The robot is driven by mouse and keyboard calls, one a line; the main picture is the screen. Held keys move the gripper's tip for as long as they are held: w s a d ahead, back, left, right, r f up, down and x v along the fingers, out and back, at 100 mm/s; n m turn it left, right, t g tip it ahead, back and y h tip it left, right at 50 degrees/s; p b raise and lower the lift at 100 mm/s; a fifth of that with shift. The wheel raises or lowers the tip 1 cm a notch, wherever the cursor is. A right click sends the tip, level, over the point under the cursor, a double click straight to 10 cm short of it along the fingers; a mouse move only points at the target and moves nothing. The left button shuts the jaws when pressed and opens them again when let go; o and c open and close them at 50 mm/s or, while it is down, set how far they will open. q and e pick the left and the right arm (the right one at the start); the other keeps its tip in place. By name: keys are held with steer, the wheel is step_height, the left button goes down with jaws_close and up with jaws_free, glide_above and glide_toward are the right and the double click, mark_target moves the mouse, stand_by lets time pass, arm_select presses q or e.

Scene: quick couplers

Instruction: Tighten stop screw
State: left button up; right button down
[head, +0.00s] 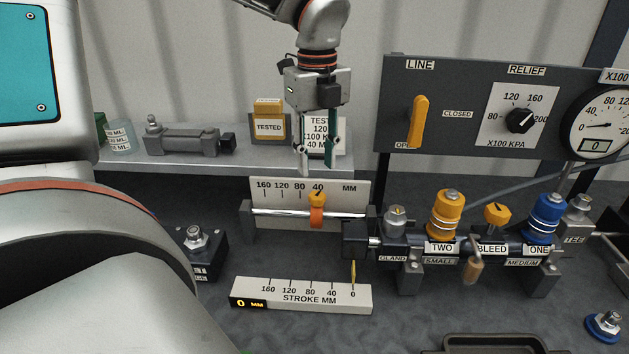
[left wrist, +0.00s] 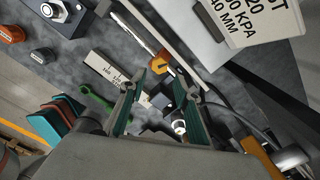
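The stop screw is a small orange knob (head: 317,199) on top of an orange stop collar (head: 317,218). The collar sits on a bright horizontal rod (head: 285,213), in front of a white MM scale (head: 343,205), near the 40 mark. My left gripper (head: 317,165) points down above the knob, its two fingers apart with nothing visible between them. It looks clear of the knob. In the left wrist view the orange knob (left wrist: 160,71) shows near the gap between the open fingertips (left wrist: 169,82). My right gripper is not in view.
A shelf (head: 215,168) behind holds a cylinder, a tested box and a test card (head: 320,130) close behind the fingers. A valve manifold (head: 470,240) stands to the right, under a grey panel (head: 455,130). A stroke scale (head: 300,295) showing 0 MM lies in front.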

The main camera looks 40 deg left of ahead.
mark_target(317, 194)
arm_select(q)
steer(key=shift+f, duration=3.9)
steer(key=c, duration=0.8)
steer(key=shift+f+m+b, duration=0.15)
steer(key=shift+m+b, duration=0.25)
steer(key=shift+b, duration=0.15)
steer(key=shift+c, duration=0.2)
steer(key=shift+m, duration=0.4)
steer(key=o, duration=0.8)
